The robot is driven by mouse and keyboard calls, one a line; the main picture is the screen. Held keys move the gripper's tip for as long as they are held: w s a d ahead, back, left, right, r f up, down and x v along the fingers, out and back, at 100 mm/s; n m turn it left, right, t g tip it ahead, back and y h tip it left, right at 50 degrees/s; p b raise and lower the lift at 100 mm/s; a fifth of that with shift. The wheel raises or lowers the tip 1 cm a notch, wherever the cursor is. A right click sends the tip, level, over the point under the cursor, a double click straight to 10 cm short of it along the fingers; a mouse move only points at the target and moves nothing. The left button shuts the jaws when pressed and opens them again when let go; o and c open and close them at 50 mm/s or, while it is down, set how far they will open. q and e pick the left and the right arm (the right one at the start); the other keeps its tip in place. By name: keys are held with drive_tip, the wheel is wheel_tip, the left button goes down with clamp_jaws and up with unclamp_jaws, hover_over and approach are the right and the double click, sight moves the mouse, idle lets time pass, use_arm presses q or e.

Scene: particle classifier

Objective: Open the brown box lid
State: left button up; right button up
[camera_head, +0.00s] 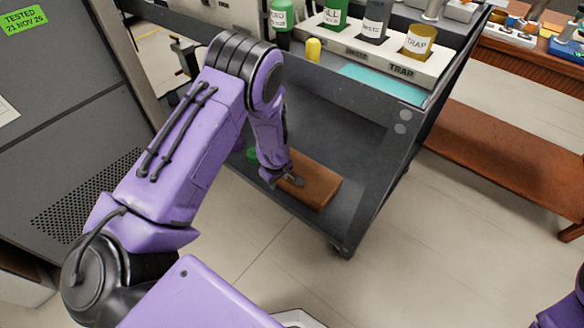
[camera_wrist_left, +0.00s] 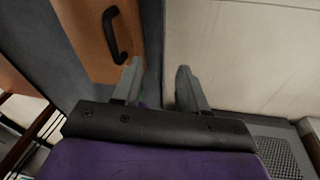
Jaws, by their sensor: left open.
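The brown box (camera_head: 315,182) sits on the lower shelf of a dark grey cart, partly hidden by my left gripper (camera_head: 290,179). Its flat brown top looks closed in the head view; no lid seam can be made out. In the left wrist view the brown box (camera_wrist_left: 85,50) is at the upper left, with a black handle (camera_wrist_left: 116,36) on the face in view. My left gripper also shows in the left wrist view (camera_wrist_left: 159,75), open with nothing between its fingers. The handle is beside the left finger, not between the two. My right gripper is out of view.
The cart's lower shelf (camera_head: 335,140) surrounds the box, with its upper tray (camera_head: 375,65) of labelled bottles above. A green object (camera_head: 252,154) lies beside my left forearm. A grey cabinet (camera_head: 60,110) stands left. The floor (camera_head: 440,240) at right is clear.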

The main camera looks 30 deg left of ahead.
use_arm(q)
drive_tip(key=w+a+r+n+h+b, duration=0.15)
drive_tip(key=w+b, duration=0.25)
drive_tip(key=w, duration=0.4)
drive_tip(key=shift+n, duration=0.35)
drive_tip(key=f+b, duration=0.1)
drive_tip(key=f, duration=0.2)
drive_tip(key=w+f+b, duration=0.1)
drive_tip(key=f, duration=0.2)
drive_tip(key=w+f+b, duration=0.1)
drive_tip(key=f, duration=0.2)
drive_tip(key=shift+w+d+f+b, duration=0.1)
drive_tip(key=shift+d+f+b, duration=0.15)
drive_tip(key=shift+d+b, duration=0.1)
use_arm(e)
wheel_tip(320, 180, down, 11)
use_arm(q)
clamp_jaws()
